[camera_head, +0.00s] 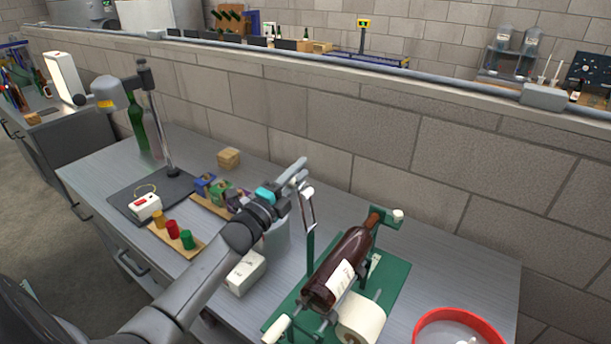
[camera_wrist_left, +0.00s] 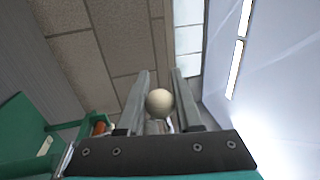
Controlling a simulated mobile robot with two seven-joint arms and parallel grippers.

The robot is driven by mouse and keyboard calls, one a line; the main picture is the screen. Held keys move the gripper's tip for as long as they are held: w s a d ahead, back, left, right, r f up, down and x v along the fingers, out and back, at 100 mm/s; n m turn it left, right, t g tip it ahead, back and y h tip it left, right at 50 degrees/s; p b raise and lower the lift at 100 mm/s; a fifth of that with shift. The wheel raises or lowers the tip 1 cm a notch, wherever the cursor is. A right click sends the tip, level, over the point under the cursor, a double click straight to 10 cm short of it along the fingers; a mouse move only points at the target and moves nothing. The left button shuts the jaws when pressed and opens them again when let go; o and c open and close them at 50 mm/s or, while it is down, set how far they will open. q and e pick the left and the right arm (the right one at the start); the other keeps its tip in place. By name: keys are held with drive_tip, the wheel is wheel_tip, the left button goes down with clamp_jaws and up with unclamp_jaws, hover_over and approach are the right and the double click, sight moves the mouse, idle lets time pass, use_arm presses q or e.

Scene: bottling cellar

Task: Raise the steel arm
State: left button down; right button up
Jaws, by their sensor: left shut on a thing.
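The steel arm (camera_head: 309,211) stands about upright on the green bottle stand (camera_head: 393,288), with a pale round knob (camera_head: 308,192) at its top. My left gripper (camera_head: 299,175) reaches over from the left and is shut on the knob. In the left wrist view the knob (camera_wrist_left: 158,102) sits between the two grey fingers. A dark wine bottle (camera_head: 342,262) with a white label lies tilted in the stand, right of the steel arm. My left gripper hides part of the arm's top. My right gripper is not in view.
A white paper roll (camera_head: 360,318) is at the stand's front. A red-rimmed bowl (camera_head: 424,322) is at the right. A white box (camera_head: 245,272) stands below my left forearm. Coloured corks on a board (camera_head: 178,238) are farther left. A block wall (camera_head: 420,150) closes the table's back.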

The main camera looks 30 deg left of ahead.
use_arm(q)
drive_tip(key=shift+a+f+n, duration=0.1)
drive_tip(key=shift+a+n, duration=0.15)
drive_tip(key=shift+n, duration=0.05)
drive_tip(key=c, duration=0.6)
unclamp_jaws()
drive_tip(key=s+f, duration=0.1)
drive_tip(key=s, duration=0.4)
drive_tip(key=s+f+b, duration=0.1)
drive_tip(key=s, duration=0.4)
drive_tip(key=s+f, duration=0.1)
drive_tip(key=s, duration=0.4)
drive_tip(key=shift+a+b, duration=0.35)
